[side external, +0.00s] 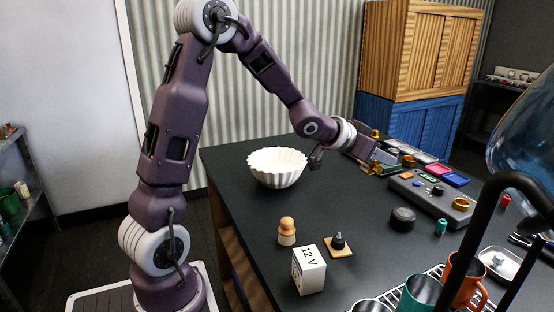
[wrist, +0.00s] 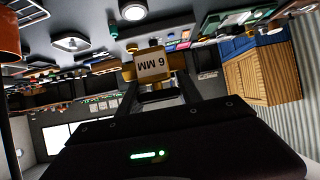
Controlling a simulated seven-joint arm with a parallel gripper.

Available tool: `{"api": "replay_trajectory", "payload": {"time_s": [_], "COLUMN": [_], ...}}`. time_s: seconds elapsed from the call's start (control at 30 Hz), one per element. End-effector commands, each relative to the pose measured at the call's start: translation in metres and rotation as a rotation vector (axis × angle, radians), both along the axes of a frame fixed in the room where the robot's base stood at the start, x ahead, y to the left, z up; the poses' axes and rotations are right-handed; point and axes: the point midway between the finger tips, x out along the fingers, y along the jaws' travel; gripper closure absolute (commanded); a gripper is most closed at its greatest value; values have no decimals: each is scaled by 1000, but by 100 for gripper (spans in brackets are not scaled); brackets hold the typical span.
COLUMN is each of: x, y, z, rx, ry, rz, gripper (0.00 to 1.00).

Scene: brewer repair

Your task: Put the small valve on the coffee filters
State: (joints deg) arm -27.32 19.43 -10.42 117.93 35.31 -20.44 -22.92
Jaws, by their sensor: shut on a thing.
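The coffee filters (side external: 277,168) are a white fluted stack, open at the top, on the dark table in the side view. My gripper (side external: 384,156) is to the right of them, over the back right part of the table and well apart from them. In the wrist view my gripper (wrist: 158,88) is shut on a small brass valve (wrist: 152,64) with a pale "6 MM" label, which reads upside down there. In the side view the held valve is hard to tell from the brass parts around it.
A grey control box (side external: 430,195), a black puck (side external: 403,219) and coloured trays (side external: 455,176) lie on the right. A wooden peg figure (side external: 287,231), a "12 V" block (side external: 309,270) and mugs (side external: 462,280) stand in front. The table between filters and gripper looks clear.

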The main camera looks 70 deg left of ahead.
Motion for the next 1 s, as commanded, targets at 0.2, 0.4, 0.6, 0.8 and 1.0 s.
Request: {"api": "replay_trajectory", "payload": {"time_s": [0.2, 0.4, 0.6, 0.8, 1.0], "x": [6, 1, -36, -79, -93], "y": [58, 139, 256, 326, 342], "z": [9, 15, 16, 13, -14], "rx": [3, 6, 6, 1, -6], "ry": [-3, -3, 1, 0, 3], "rz": [54, 137, 261, 341, 362], "gripper": [100, 100, 100, 100, 100]}}
